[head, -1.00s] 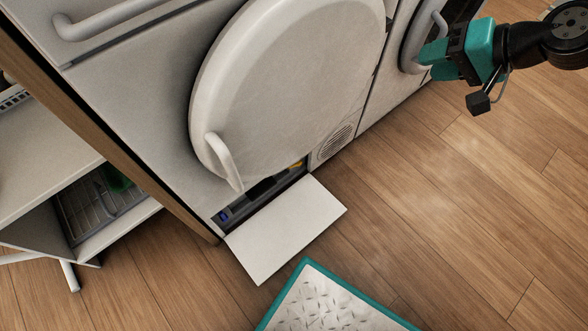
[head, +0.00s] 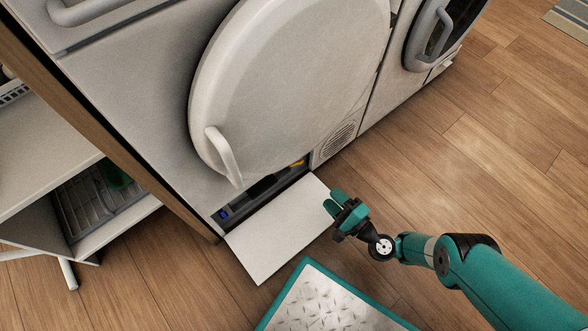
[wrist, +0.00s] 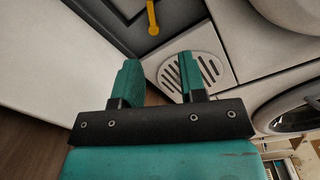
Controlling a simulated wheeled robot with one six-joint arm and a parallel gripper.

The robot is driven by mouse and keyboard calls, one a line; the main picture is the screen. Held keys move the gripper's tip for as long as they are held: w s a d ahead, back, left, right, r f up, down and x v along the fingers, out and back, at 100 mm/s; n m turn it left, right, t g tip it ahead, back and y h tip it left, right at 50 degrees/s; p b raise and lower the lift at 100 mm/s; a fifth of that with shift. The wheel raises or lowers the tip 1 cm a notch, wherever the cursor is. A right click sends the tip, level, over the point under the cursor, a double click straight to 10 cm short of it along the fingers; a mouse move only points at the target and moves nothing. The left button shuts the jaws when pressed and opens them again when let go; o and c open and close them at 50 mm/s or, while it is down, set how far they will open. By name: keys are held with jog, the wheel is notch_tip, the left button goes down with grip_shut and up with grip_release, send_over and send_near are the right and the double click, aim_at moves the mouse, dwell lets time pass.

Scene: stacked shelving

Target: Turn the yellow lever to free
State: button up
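The yellow lever (head: 298,163) shows as a small patch inside the low, open compartment (head: 232,213) at the foot of the white machine. Most of it is hidden in the head view. In the wrist view the yellow lever (wrist: 152,18) is a thin bar with a rounded end, at the top of the picture against a dark panel. My gripper (head: 333,201) is at the right edge of the lowered white flap, apart from the lever. In the wrist view my gripper (wrist: 160,78) has its two teal fingers spread with nothing between them.
The white flap (head: 275,235) lies folded down in front of the compartment. A large round door (head: 295,80) with a handle overhangs it. A round grille (head: 337,141) is to its right. A teal-edged mat (head: 325,305) lies on the floor nearby. Open wooden floor spreads to the right.

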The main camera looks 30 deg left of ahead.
jog(key=shift+s+d+f+m, duration=0.25)
jog(key=shift+s+d+f, duration=0.1)
jog(key=shift+s, duration=0.25)
jog(key=shift+s+d+f+m, duration=0.25)
jog(key=shift+s+f, duration=0.1)
jog(key=shift+s, duration=0.25)
jog(key=shift+a+f+b, duration=0.15)
jog(key=shift+a+b, duration=0.1)
jog(key=shift+b, duration=0.25)
jog(key=b+x, duration=1.5)
jog(key=x, duration=0.1)
jog(key=shift+w+a+r, duration=0.25)
jog(key=shift+r, duration=0.05)
grip_shut()
